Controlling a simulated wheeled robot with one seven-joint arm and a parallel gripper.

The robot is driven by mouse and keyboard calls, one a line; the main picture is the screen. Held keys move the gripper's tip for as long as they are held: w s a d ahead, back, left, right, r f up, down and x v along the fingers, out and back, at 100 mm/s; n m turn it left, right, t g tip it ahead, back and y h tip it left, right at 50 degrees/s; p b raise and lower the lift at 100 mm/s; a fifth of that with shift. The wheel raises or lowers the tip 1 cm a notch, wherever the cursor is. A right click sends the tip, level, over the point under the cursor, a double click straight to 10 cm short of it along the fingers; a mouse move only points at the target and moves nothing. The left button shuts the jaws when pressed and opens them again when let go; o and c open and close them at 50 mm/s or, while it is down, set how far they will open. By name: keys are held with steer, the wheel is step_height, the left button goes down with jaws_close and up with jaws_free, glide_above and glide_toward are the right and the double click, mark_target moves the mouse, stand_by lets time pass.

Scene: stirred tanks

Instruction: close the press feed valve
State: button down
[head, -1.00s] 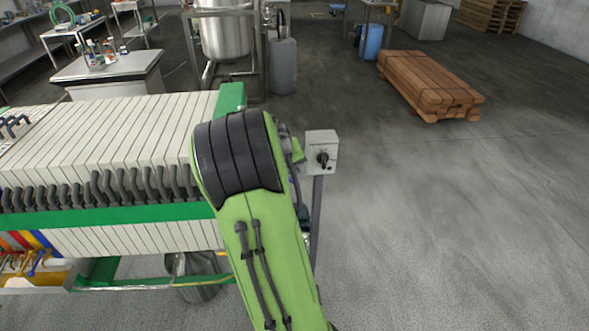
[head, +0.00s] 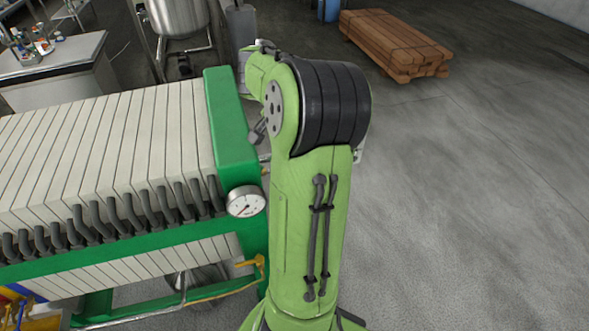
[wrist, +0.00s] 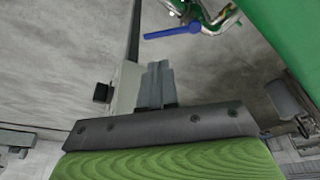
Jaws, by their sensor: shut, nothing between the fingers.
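In the wrist view, a valve with a long blue lever (wrist: 174,32) sits on metal pipework at the top, beside the green press end (wrist: 288,35). I take it for the press feed valve. My gripper (wrist: 156,70) is shut and empty; its grey fingers point up the picture, below the lever and apart from it. In the head view, the filter press's green end frame (head: 232,140) stands left of my arm. The blue lever does not show there, and my arm hides much of that area.
A grey box with a black knob (wrist: 102,92) is close beside my fingers in the wrist view. A round gauge (head: 246,201) and a yellow valve (head: 254,264) are on the press end. Timber (head: 395,43) lies at the back. Floor to the right is clear.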

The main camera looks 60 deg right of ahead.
steer(key=b+x, duration=0.3)
steer(key=x, duration=1.5)
steer(key=shift+w+f+b, duration=0.15)
steer(key=shift+f+b, duration=0.15)
steer(key=shift+s+d+n+t+p, duration=0.2)
steer(key=shift+d+n+p, duration=0.1)
steer(key=shift+d+n, duration=0.4)
steer(key=shift+s+d+n+t+p, duration=0.1)
steer(key=shift+d+n+t+p, duration=0.15)
steer(key=shift+d+n, duration=0.45)
steer(key=shift+a+r, duration=0.1)
steer(key=shift+a, duration=0.15)
